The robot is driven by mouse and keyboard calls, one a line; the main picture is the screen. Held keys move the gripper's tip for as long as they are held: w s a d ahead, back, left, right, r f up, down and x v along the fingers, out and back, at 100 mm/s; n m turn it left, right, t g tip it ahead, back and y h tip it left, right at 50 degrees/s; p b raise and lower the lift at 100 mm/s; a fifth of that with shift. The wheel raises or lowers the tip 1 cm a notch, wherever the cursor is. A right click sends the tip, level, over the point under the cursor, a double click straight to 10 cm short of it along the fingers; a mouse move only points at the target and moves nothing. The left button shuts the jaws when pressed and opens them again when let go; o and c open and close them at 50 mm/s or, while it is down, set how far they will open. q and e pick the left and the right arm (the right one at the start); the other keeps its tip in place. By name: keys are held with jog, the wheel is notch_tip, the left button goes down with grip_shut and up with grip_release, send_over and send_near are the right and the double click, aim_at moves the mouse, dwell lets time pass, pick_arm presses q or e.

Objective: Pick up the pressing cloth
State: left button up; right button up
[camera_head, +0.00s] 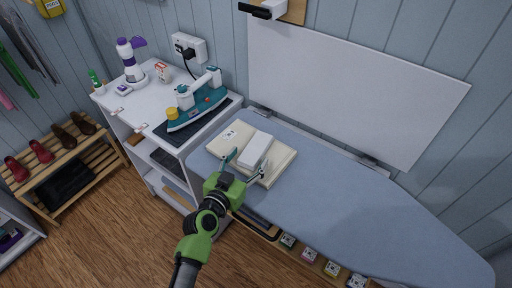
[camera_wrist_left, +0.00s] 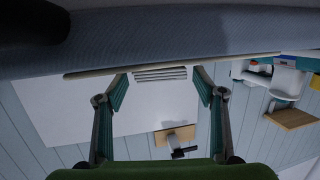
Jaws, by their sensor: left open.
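A white folded cloth (camera_head: 256,149), which looks like the pressing cloth, lies on a flat cream pad (camera_head: 282,166) on the ironing board (camera_head: 350,205). In the left wrist view the layered edge of the folded cloth (camera_wrist_left: 160,73) shows between the fingertips, and the picture is upside down. My left gripper (camera_head: 247,167) is open at the near end of the cloth, one finger toward each side. It also shows in the left wrist view (camera_wrist_left: 160,84). I cannot tell whether the fingers touch the cloth. My right gripper is out of view.
A teal iron (camera_head: 197,103) stands on a dark mat on the white cabinet (camera_head: 145,112), left of the board. A white panel (camera_head: 345,90) is on the wall behind. Small boxes (camera_head: 310,256) sit below the board's near edge. The board's right part is clear.

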aim_at(256, 147)
pick_arm(q)
jog(key=shift+x, duration=1.85)
jog(key=shift+r, duration=0.1)
jog(key=c, duration=1.2)
jog(key=shift+c, duration=0.2)
jog(key=shift+r+p, duration=0.15)
jog(key=shift+p, duration=0.15)
